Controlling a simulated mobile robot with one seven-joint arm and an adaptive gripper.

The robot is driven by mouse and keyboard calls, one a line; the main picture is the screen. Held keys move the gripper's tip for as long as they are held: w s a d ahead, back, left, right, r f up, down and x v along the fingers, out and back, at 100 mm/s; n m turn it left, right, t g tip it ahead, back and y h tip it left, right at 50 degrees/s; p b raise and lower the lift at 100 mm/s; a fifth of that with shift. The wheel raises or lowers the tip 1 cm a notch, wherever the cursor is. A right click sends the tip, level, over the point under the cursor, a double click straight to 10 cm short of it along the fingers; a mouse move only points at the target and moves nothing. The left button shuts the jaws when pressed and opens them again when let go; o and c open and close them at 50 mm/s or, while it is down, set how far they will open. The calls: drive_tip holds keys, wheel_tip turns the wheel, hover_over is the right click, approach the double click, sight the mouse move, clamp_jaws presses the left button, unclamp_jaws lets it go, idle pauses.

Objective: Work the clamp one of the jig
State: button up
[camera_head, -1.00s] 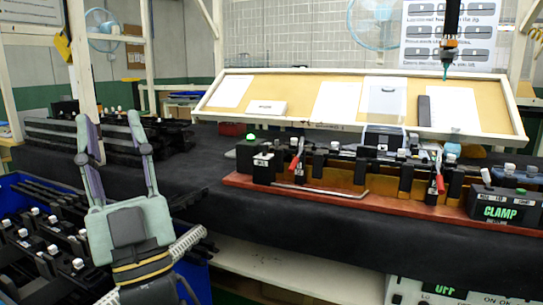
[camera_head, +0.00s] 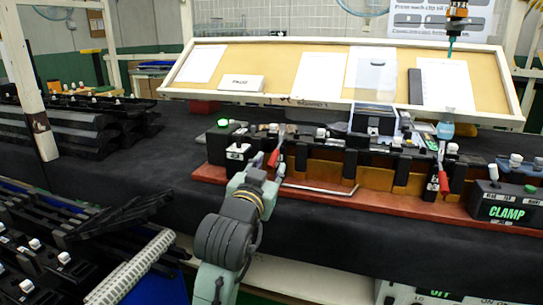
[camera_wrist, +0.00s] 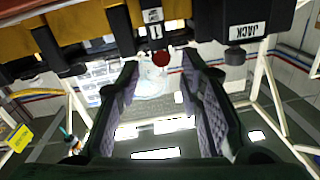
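The jig (camera_head: 330,203) is a long red base with dark clamps and orange blocks on the black-covered bench. Clamp one (camera_head: 274,157) has a red handle at the jig's left part. In the wrist view its red round end (camera_wrist: 161,57) shows below a label "1". My gripper (camera_head: 257,178) is in front of this clamp; its fingers also show in the wrist view (camera_wrist: 159,66). They are apart, with the red end between or just beyond their tips. I cannot tell whether they touch it. My gripper partly hides the clamp's lower part in the head view.
A second red-handled clamp (camera_head: 441,180) stands at the jig's right. A box marked CLAMP (camera_head: 505,205) is right of it. A block marked JACK (camera_wrist: 243,28) is close beside the gripper. A tilted board (camera_head: 280,72) stands behind. Black parts fill the lower left.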

sight(271, 163)
drive_tip(key=shift+p+x, duration=0.4)
drive_tip(key=shift+x, duration=2.3)
drive_tip(key=shift+c, duration=0.5)
clamp_jaws()
